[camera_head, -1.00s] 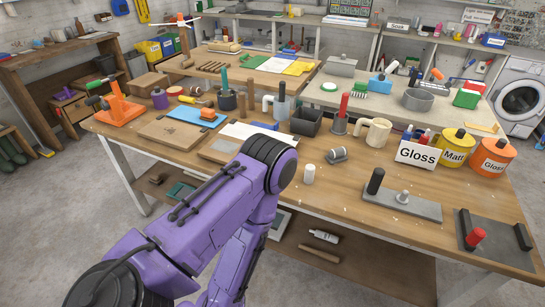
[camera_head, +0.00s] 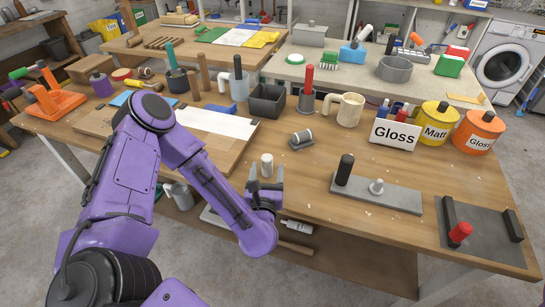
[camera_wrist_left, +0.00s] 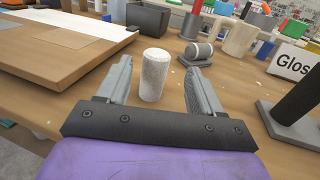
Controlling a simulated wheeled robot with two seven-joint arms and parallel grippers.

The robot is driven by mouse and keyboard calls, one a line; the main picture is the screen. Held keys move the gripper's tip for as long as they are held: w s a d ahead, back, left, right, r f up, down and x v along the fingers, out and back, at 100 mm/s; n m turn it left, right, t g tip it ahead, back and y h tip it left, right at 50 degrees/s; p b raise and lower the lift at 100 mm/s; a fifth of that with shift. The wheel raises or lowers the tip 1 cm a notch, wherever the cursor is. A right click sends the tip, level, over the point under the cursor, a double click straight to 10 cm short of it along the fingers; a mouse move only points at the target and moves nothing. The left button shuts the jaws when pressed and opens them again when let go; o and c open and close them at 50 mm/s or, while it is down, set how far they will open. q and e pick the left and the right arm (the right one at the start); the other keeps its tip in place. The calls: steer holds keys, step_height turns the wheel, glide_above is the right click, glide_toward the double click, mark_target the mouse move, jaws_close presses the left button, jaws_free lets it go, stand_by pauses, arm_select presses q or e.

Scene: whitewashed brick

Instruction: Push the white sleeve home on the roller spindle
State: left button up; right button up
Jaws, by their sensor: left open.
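The white sleeve (camera_head: 267,165) is a small white cylinder standing upright on the wooden bench near its front edge. My left gripper (camera_head: 266,181) is open at the sleeve, its fingers pointing away from me. In the left wrist view the sleeve (camera_wrist_left: 154,75) stands between the two spread fingers, with a visible gap on each side. A grey plate (camera_head: 405,200) to the right carries a black upright post (camera_head: 344,170) and a short pale peg (camera_head: 376,187); I cannot tell for sure which is the roller spindle. My right gripper is out of view.
A small grey roller on a stand (camera_head: 301,138) lies behind the sleeve. A beige mug (camera_head: 347,109), the Gloss box (camera_head: 394,134) and paint tins stand further back. Another dark plate (camera_head: 482,238) with a red knob is at right. Bench between sleeve and grey plate is clear.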

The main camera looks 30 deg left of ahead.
mark_target(267, 155)
arm_select(q)
steer(key=shift+a+r, duration=0.35)
steer(key=shift+a, duration=0.1)
steer(key=shift+w+a, duration=0.1)
steer(key=shift+a, duration=0.15)
steer(key=x, duration=0.1)
steer(key=p+x, duration=0.1)
steer(key=x, duration=0.1)
steer(key=p+x, duration=0.1)
steer(key=x, duration=0.1)
steer(key=shift+w+d+f, duration=0.15)
steer(key=shift+d+f, duration=0.05)
steer(key=shift+d, duration=0.05)
steer(key=shift+w+a+p, duration=0.15)
steer(key=shift+w+p, duration=0.15)
steer(key=shift+s, duration=0.1)
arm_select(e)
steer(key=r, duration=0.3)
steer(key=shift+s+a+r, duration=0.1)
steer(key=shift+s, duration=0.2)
arm_select(q)
steer(key=c, duration=1.1)
